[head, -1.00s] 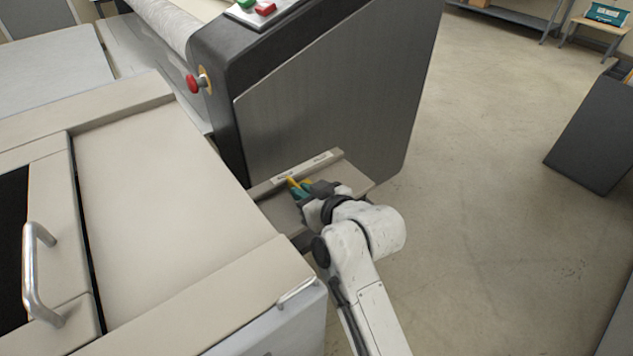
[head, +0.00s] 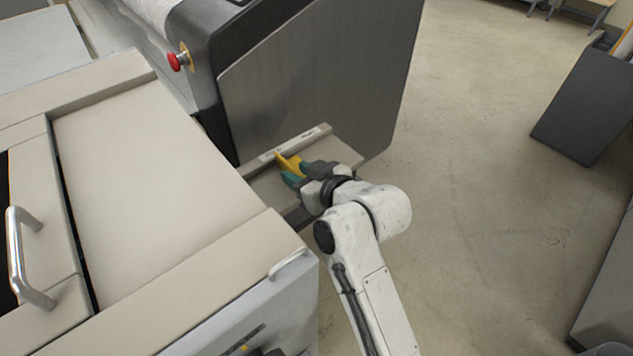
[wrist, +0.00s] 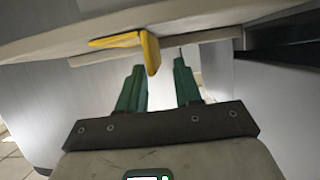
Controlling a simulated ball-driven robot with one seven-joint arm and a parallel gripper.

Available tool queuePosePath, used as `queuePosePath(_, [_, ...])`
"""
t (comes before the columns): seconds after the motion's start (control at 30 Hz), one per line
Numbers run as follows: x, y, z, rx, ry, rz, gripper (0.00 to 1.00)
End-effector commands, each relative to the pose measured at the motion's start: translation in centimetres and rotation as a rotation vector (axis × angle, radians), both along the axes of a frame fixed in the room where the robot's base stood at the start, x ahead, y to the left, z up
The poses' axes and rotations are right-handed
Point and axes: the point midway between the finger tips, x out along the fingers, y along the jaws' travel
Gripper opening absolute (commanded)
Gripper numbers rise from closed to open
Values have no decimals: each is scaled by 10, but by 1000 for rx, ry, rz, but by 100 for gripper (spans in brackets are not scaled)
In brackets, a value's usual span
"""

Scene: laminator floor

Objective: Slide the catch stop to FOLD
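The catch stop is a yellow piece (head: 288,163) on the beige ledge (head: 337,158) at the side of the dark machine. In the wrist view the yellow piece (wrist: 151,53) has a flat arm to the left and a tab pointing towards my gripper. My gripper (wrist: 158,70) has green fingers spread apart, with nothing held between them. The tab is just ahead of the gap between the fingertips, and contact cannot be told. In the head view my gripper (head: 296,172) is beside the yellow piece. Pale labels (head: 308,134) run along the ledge's back strip; their words are unreadable.
A grey machine side panel (head: 310,85) rises behind the ledge. A beige table-like cover (head: 150,170) with a metal handle (head: 27,255) fills the left. A red button (head: 175,61) sits on the machine's corner. Open floor (head: 480,190) lies to the right.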

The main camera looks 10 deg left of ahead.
Motion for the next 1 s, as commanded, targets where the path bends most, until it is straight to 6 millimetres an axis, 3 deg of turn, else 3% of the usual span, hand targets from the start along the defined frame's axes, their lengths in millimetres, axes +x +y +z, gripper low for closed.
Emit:
queuePosePath(0.4, [-38,-48,24,1,1,0,34])
queuePosePath(1.0, [-43,-54,28,0,1,2,34])
